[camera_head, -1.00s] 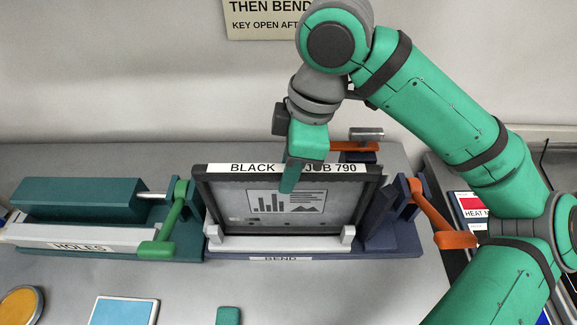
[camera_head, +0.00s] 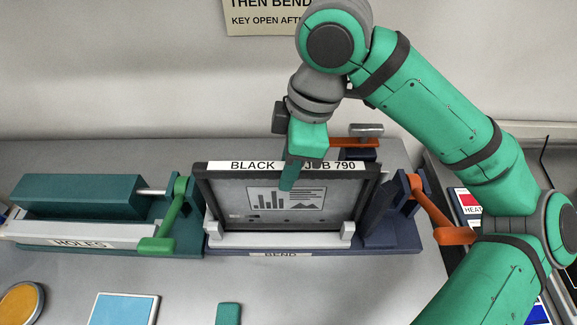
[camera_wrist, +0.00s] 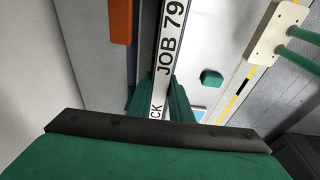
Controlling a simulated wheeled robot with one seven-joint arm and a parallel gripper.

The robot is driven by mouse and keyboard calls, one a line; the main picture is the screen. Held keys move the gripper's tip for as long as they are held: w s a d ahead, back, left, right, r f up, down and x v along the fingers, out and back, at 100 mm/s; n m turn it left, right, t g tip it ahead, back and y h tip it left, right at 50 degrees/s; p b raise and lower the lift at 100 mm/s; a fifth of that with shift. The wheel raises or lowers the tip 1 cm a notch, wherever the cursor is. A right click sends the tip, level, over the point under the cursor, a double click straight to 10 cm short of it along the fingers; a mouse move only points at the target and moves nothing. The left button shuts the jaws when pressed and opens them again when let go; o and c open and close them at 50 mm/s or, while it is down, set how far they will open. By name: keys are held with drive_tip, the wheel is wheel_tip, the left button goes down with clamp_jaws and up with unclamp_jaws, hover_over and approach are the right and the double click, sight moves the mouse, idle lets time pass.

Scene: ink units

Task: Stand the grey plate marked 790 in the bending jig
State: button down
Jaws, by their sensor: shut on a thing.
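The grey plate (camera_head: 250,217), with a dark frame and a top strip reading BLACK and JOB 790, stands nearly upright in the bending jig (camera_head: 385,240), behind its light front rail. Charts and dark marks are printed on its face. My gripper (camera_head: 289,180) is shut on the middle of the plate's top edge, and a green finger covers part of the strip. In the wrist view the plate's strip (camera_wrist: 170,45) runs down between the green fingers (camera_wrist: 160,100). The plate's lower edge is hidden behind the rail.
The green HOLES jig (camera_head: 80,198) with a green lever stands to the left. The bending jig's orange lever (camera_head: 435,210) is at its right, near my arm. An orange disc (camera_head: 20,302), a blue plate (camera_head: 123,309) and a small green block (camera_head: 228,314) lie in front.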

drive_tip(key=c, duration=1.5)
unclamp_jaws()
drive_tip(key=shift+f, duration=0.1)
drive_tip(key=shift+c, duration=0.2)
drive_tip(key=v, duration=1)
drive_tip(key=shift+s+d+r, duration=0.1)
drive_tip(key=shift+r, duration=0.3)
drive_tip(key=v, duration=0.2)
drive_tip(key=a+v, duration=0.1)
drive_tip(key=v, duration=0.2)
drive_tip(key=shift+a, duration=0.1)
